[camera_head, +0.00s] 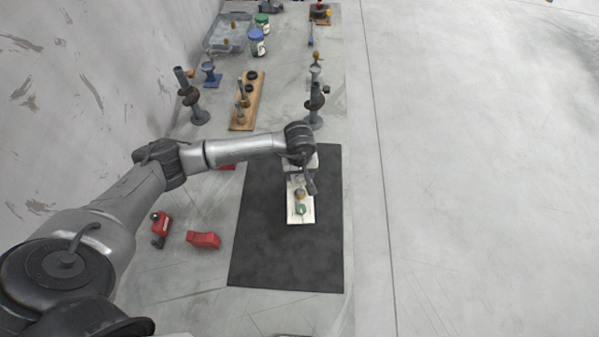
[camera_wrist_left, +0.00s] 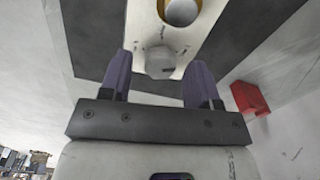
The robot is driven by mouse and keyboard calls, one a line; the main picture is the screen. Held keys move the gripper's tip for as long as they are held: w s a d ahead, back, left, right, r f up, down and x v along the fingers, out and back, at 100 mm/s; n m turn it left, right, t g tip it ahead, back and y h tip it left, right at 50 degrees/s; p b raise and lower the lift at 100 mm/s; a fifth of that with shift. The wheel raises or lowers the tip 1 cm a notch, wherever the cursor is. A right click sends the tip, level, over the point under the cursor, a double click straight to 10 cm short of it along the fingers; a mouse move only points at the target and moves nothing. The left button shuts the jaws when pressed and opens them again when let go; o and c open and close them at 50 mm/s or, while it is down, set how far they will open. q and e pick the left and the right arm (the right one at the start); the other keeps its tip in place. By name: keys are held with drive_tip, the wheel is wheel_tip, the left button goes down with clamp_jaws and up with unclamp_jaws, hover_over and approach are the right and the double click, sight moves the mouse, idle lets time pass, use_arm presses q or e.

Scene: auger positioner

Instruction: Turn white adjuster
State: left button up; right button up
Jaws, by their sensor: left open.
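A white plate (camera_head: 294,217) lies on the black mat, with a green part (camera_head: 301,210) and a yellowish part (camera_head: 300,194) on it. My left gripper (camera_head: 311,188) is over the plate's far part, pointing down. In the left wrist view, a pale, faceted knob (camera_wrist_left: 160,63), which looks like the white adjuster, stands on the plate (camera_wrist_left: 143,22). It lies between the fingertips of my open left gripper (camera_wrist_left: 158,62), with a gap on each side. The knob is hidden in the head view. My right gripper is not in view.
The black mat (camera_head: 268,250) is bare around the plate. Behind stand dark posts (camera_head: 315,103), a wooden rack (camera_head: 240,123), jars (camera_head: 257,43) and a grey tray (camera_head: 213,46). The table's right edge is clear.

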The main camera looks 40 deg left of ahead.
use_arm(q)
drive_tip(key=shift+f, duration=0.4)
drive_tip(key=shift+c, duration=0.3)
drive_tip(key=c, duration=0.9)
drive_tip(key=shift+o, duration=0.2)
